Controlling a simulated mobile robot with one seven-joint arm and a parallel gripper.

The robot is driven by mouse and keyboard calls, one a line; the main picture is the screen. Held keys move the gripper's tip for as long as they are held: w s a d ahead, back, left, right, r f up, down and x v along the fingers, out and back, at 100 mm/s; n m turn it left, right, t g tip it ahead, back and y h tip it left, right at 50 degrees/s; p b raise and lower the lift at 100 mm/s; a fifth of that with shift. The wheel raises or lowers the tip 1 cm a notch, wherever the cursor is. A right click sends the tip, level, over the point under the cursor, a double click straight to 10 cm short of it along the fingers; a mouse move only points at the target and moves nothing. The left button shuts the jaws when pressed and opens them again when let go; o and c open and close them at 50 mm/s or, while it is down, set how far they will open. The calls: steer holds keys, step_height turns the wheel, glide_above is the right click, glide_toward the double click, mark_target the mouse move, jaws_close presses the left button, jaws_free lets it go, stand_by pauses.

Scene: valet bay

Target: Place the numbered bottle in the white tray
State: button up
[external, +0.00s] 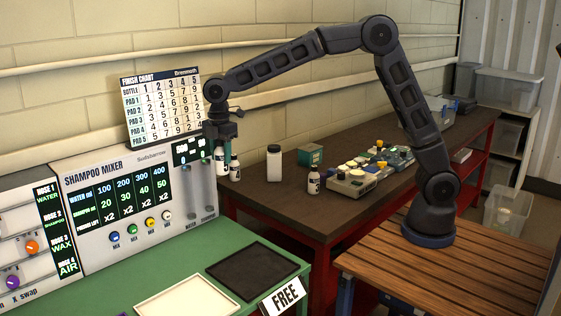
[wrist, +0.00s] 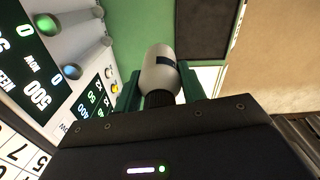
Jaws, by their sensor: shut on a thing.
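My gripper (external: 221,148) is at the left end of the brown workbench, in front of the mixer's right end. Its green fingers are shut on a small white bottle (external: 220,166) with a dark label and dark cap. In the wrist view the held bottle (wrist: 160,72) sits between the fingers, cap end towards the camera. Its number cannot be read. Two similar bottles stand on the workbench, one close to the right of the held one (external: 234,169), the other farther right (external: 314,181). The empty white tray (external: 176,299) lies on the green table, below and left of my gripper.
The shampoo mixer (external: 120,200) stands behind the trays.

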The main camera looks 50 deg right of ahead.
steer(key=s+a+f, duration=0.3)
steer(key=s+a, duration=0.2)
steer(key=a, duration=0.6)
steer(key=s+a+f, duration=0.3)
steer(key=s+a, duration=0.1)
steer(key=a, duration=0.6)
steer(key=s+a+f, duration=0.3)
steer(key=s+a, duration=0.2)
steer(key=a, duration=0.6)
steer(key=shift+s+d+f, duration=0.1)
steer(key=shift+f, duration=9.55)
steer(key=shift+f, duration=0.2)
steer(key=o, duration=1.1)
steer(key=shift+c, duration=0.2)
steer(key=shift+r, duration=0.1)
step_height(320, 180, up, 12)
